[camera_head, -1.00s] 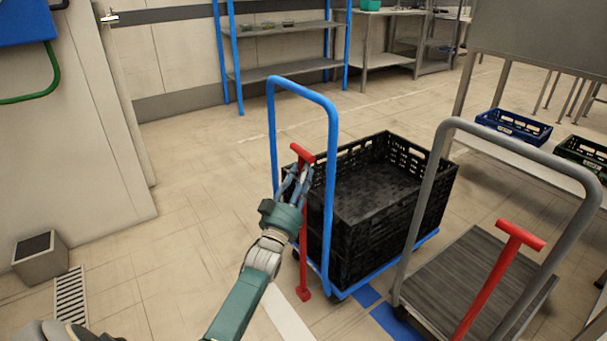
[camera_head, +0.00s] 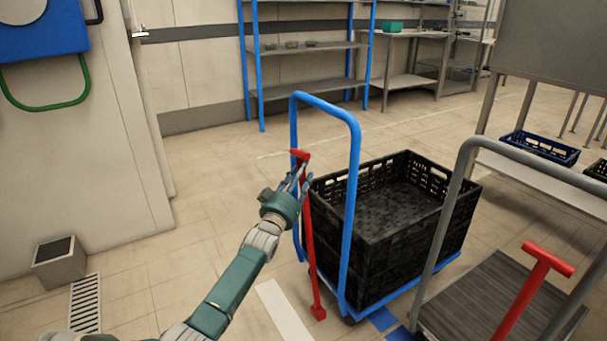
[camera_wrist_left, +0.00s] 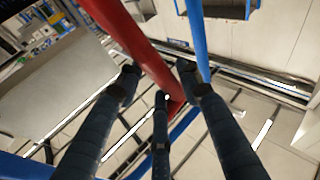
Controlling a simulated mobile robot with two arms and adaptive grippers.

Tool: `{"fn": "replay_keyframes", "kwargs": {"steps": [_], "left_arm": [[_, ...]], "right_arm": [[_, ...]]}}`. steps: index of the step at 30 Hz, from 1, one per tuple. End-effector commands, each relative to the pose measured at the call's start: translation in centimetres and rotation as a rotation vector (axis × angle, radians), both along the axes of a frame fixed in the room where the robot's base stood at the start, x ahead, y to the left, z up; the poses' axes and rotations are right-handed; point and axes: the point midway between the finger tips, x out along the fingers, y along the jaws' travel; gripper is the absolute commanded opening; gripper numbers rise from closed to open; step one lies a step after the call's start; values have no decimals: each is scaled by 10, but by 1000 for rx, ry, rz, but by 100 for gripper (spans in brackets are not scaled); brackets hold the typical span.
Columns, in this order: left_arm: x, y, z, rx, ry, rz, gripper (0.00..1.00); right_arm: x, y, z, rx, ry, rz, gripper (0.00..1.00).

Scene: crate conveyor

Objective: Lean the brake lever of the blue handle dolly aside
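The blue handle dolly shows its tall blue handle (camera_head: 353,190) in the middle of the head view and carries a black crate. Its red brake lever (camera_head: 309,245) stands at the handle's left side, its top tilted left, with a short red crossbar on top. My left gripper (camera_head: 301,179) is at the upper part of the lever, just under the crossbar. In the left wrist view the fingers (camera_wrist_left: 160,85) are spread, with the red lever (camera_wrist_left: 145,50) passing among them; I cannot tell which finger touches it. My right gripper is not in view.
The black crate (camera_head: 345,259) fills the dolly's deck. A grey-handled dolly (camera_head: 447,215) with its own red lever (camera_head: 525,295) stands close at right. A grey box (camera_head: 60,264) and a floor grate (camera_head: 86,303) lie at left. The floor left of the blue dolly is clear.

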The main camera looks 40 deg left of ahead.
Motion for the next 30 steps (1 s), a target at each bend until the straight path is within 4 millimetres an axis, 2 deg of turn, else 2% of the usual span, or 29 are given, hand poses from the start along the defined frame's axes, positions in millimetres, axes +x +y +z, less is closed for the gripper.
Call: {"fn": "replay_keyframes", "kwargs": {"steps": [1, 17, 20, 30], "left_arm": [[-2, 9, 2, -5, -3, 13, 38], [-7, 6, 2, 0, -5, 10, 38], [-19, 2, -3, 1, -4, 8, 38], [-85, -18, -21, 2, -3, 6, 38]], "right_arm": [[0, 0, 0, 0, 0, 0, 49], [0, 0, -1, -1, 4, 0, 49], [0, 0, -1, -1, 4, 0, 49], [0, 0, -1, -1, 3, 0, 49]]}}
